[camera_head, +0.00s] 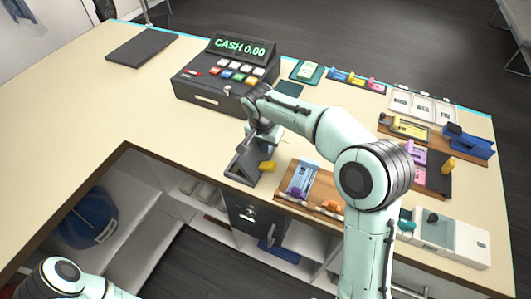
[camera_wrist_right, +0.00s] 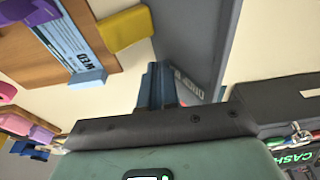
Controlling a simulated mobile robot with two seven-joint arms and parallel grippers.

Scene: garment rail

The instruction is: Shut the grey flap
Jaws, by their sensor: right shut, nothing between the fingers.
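A dark grey unit (camera_head: 243,166) with a sloping panel stands at the counter's inner edge, in front of the cash register. I take this panel to be the grey flap; my gripper partly covers it, so I cannot tell how far open it is. In the right wrist view a grey panel (camera_wrist_right: 190,38) with white lettering shows just beyond the fingers. My right gripper (camera_head: 262,134) is shut and empty at the unit's upper end; its fingers (camera_wrist_right: 160,82) are close to the panel, and contact is unclear. My left gripper is out of view.
The cash register (camera_head: 222,75) stands behind the gripper. A yellow block (camera_head: 267,166) sits at the unit's right side. A wooden tray (camera_head: 325,190) with a blue tag lies to the right. A drawer front (camera_head: 247,212) is below.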

